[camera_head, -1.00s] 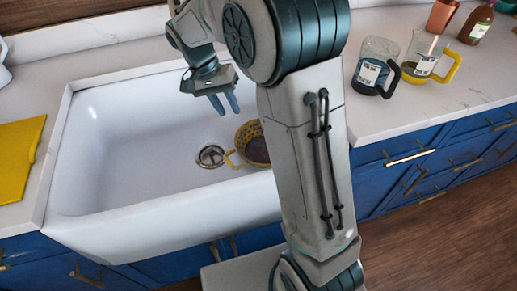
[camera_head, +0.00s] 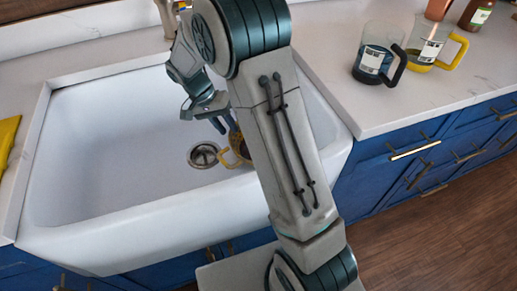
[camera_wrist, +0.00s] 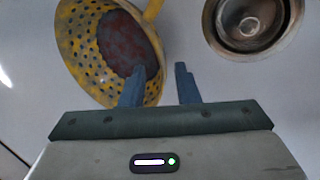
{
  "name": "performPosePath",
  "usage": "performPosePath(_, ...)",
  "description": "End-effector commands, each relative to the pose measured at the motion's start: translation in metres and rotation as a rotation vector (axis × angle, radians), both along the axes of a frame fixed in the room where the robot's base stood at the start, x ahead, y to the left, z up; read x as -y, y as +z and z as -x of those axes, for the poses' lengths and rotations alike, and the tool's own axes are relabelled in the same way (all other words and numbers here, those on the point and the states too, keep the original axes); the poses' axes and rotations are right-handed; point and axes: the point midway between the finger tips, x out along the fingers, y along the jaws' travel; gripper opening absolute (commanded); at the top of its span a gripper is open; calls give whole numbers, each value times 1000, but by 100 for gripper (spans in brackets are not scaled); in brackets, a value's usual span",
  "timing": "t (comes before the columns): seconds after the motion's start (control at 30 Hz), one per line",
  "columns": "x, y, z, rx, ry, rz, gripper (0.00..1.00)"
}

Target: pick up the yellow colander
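The yellow colander (camera_head: 238,147) sits in the white sink (camera_head: 110,170), just right of the drain, mostly hidden behind my arm in the head view. In the wrist view the colander (camera_wrist: 82,45) shows its perforated yellow wall, a dark reddish inside and part of a handle at the top. My gripper (camera_head: 224,126) is low over the colander. In the wrist view its two fingers (camera_wrist: 160,85) are apart, with the left finger overlapping the colander's near rim and the right finger outside it. I cannot tell whether the left finger touches the rim.
The metal drain (camera_head: 204,155) lies beside the colander. On the right counter stand a dark-handled glass mug (camera_head: 374,58), a yellow-handled glass mug (camera_head: 428,45) and a bottle (camera_head: 476,14). A yellow item (camera_head: 7,135) lies on the left counter. The sink's left part is clear.

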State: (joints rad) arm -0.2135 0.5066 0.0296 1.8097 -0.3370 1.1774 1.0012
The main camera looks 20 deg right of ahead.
Motion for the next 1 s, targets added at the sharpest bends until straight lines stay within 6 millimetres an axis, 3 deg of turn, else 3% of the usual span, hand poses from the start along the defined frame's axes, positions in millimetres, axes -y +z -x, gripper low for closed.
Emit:
performPosePath(0.4,19,-45,9,-1,4,0,29)
performPosePath(0.67,20,-48,9,1,4,-2,29)
performPosePath(0.7,20,-48,9,1,4,-1,26)
performPosePath(0.8,20,-48,9,1,4,-1,0)
performPosePath(1.0,20,-47,9,1,4,-1,0)
